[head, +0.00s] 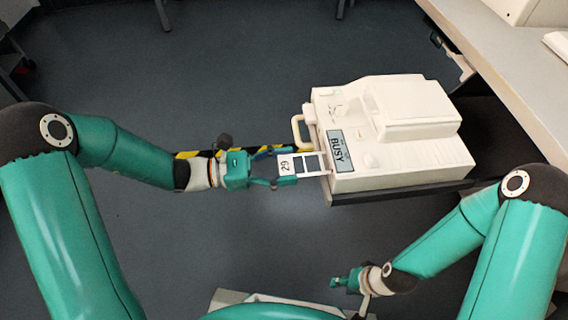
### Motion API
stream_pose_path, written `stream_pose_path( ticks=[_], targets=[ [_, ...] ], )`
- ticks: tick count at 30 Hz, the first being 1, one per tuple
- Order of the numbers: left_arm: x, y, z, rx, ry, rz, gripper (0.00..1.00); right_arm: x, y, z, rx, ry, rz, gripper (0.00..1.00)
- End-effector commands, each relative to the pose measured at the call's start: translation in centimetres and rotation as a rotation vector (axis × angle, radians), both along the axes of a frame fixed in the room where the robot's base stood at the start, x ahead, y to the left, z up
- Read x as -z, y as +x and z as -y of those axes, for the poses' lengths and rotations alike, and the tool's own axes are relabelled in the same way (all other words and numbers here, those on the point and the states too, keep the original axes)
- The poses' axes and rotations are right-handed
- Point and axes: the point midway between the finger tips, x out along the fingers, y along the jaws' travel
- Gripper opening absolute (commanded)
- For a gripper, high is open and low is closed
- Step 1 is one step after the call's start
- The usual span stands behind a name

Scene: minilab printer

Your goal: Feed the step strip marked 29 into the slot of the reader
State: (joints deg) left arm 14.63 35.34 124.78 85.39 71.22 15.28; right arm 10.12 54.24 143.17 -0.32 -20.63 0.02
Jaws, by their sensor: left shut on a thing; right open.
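The step strip marked 29 (286,165) is a small white card with dark patches. My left gripper (276,181) is shut on its left end and holds it level. The strip's right end meets the front left side of the reader (358,172), a cream machine with a display reading BUSY (339,150). The slot itself is hidden, so I cannot tell how deep the strip sits. My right gripper (340,283) is open and empty, low in the view, well away from the reader.
The reader stands on a dark shelf (400,190). A pale handle-like loop (297,128) sticks out at its left. A light bench (500,75) runs along the upper right. The grey floor is open to the left and below.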

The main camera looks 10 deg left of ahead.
Motion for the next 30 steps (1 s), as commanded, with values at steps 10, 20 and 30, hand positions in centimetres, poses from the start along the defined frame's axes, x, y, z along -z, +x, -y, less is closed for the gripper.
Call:
stream_pose_path(
  ticks=[10,20,30],
  targets=[
    [0.0,0.1,0.4,0.002,0.0,0.0,0.48,0.0,0.0,0.0,0.0,0.0,0.0,0.41],
    [0.0,0.5,1.9,0.002,0.001,0.001,0.48,-0.1,0.0,0.0,0.0,0.0,0.0,0.41],
    [0.0,0.8,3.2,0.002,0.0,0.0,0.48,-0.1,0.0,0.0,0.0,0.0,0.0,0.41]
  ],
)
